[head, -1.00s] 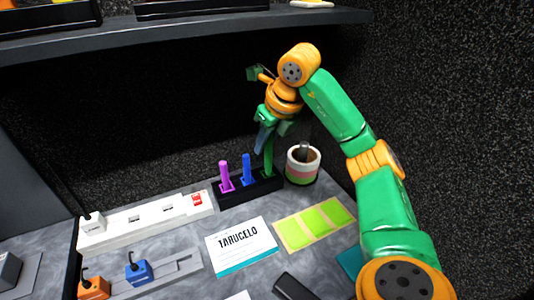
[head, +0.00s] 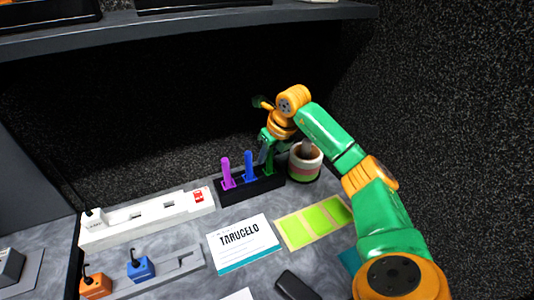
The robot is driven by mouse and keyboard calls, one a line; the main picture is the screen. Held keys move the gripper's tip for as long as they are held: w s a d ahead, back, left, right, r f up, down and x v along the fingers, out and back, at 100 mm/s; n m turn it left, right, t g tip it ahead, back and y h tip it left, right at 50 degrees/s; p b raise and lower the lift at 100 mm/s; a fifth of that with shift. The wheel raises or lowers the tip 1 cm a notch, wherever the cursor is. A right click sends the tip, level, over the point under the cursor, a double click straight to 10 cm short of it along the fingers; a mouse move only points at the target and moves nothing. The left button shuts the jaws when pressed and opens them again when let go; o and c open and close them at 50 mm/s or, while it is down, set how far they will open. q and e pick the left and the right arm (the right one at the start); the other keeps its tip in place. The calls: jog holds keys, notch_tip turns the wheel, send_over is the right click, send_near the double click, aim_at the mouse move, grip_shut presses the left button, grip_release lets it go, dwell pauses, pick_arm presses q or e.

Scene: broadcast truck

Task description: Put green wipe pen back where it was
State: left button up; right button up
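The green wipe pen (head: 270,168) stands roughly upright at the right end of the black pen rack (head: 235,195). Its upper part is hidden by my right gripper (head: 266,158). A purple pen (head: 226,172) and a blue pen (head: 249,168) stand upright in the rack to its left. My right gripper points down at the green pen, close above the rack. The fingers are small and overlap the pen, so I cannot tell whether they are shut on it. My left gripper is not in view.
A striped cup (head: 305,165) stands just right of the rack, close to my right gripper. A white power strip (head: 148,220) lies to the left. A white card (head: 243,245), green sticky notes (head: 314,222) and a dark object (head: 297,286) lie in front. A shelf (head: 190,34) overhangs behind.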

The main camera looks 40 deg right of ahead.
jog(key=o, duration=0.4)
jog(key=shift+c, duration=0.2)
jog(key=shift+r, duration=0.25)
jog(key=p+v, duration=0.1)
jog(key=v, duration=1)
jog(key=shift+s+r, duration=0.15)
jog(key=shift+r, duration=0.25)
